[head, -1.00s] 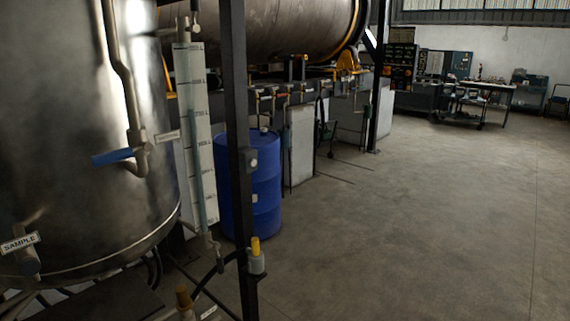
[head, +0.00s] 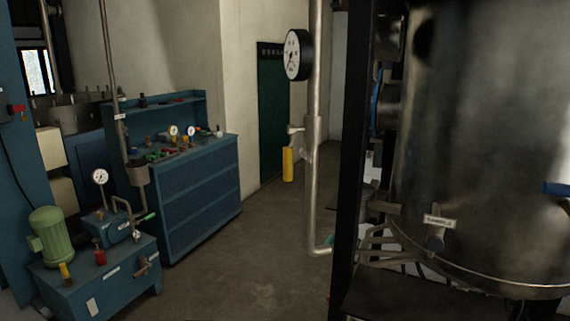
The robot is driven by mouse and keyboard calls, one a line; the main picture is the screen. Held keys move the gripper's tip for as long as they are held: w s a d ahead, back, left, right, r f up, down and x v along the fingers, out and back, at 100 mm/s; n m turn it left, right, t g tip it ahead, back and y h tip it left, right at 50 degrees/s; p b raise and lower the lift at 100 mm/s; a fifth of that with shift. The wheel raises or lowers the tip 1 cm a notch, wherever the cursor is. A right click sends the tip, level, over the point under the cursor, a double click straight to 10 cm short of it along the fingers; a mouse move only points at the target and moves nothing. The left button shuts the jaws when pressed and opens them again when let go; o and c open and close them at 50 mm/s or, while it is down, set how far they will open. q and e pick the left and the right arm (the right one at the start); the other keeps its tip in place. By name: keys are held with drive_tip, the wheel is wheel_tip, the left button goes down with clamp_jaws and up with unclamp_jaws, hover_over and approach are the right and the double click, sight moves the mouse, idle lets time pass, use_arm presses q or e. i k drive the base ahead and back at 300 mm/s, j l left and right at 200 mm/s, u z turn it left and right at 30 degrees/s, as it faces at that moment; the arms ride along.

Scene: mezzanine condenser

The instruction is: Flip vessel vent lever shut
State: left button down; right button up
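The large steel vessel (head: 478,130) fills the right side of the head view. A blue lever (head: 556,188) shows in part at the right edge, in front of the vessel wall, lying roughly level; the picture edge cuts it off. A yellow handle (head: 288,163) hangs down from a valve on a vertical pipe (head: 314,190) left of the vessel. I cannot tell which of these is the vent lever, as no vent label is readable. Neither of my grippers is in view.
A pressure gauge (head: 293,54) sits on the vertical pipe. A dark post (head: 352,140) stands beside the vessel. At left are a blue pump unit (head: 100,275) with a green motor (head: 49,236) and a blue workbench (head: 200,195). Floor (head: 245,270) is clear between bench and pipe.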

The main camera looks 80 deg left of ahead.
sight(287, 151)
drive_tip(key=u, duration=2.35)
